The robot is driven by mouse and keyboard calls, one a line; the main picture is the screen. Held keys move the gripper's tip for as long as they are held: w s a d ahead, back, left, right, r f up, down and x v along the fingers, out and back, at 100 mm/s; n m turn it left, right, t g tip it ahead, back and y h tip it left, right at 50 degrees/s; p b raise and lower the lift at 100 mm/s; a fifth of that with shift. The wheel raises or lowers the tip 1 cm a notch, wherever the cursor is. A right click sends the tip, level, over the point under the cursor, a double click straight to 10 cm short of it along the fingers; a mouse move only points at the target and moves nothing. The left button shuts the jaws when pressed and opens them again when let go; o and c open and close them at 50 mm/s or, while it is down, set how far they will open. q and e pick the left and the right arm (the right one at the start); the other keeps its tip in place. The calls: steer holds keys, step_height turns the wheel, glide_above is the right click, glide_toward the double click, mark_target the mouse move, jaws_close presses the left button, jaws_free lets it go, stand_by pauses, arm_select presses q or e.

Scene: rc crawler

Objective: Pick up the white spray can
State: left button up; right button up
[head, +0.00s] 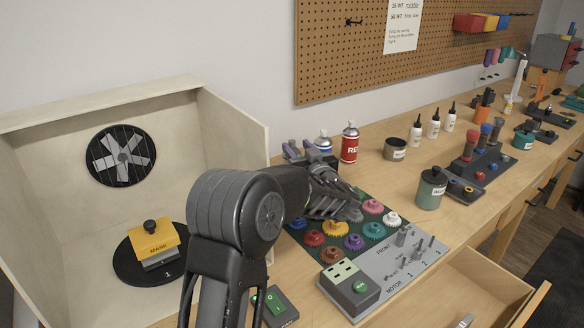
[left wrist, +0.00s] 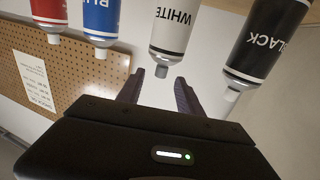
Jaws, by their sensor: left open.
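The white spray can (left wrist: 174,28) shows in the left wrist view with its label upside down and its nozzle pointing down in the picture. My left gripper (left wrist: 158,95) is open, with one finger on each side of the line to the can's nozzle end. Nothing is between the fingers near their bases. I cannot tell whether they touch the can. In the head view my left gripper (head: 298,148) is at the back of the bench, and I cannot make out the white can there. My right gripper is not in view.
The blue can (left wrist: 101,18) and black can (left wrist: 266,40) flank the white one. The red can (head: 349,143) stands beyond the blue can. A spray booth (head: 236,120) is at the left, and a gear board (head: 400,262) lies under my forearm.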

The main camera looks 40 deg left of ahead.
mark_target(293, 143)
arm_select(q)
steer(key=x, duration=0.4)
steer(key=shift+a+p, duration=0.2)
steer(key=shift+p, duration=0.1)
jaws_close()
stand_by(0.5)
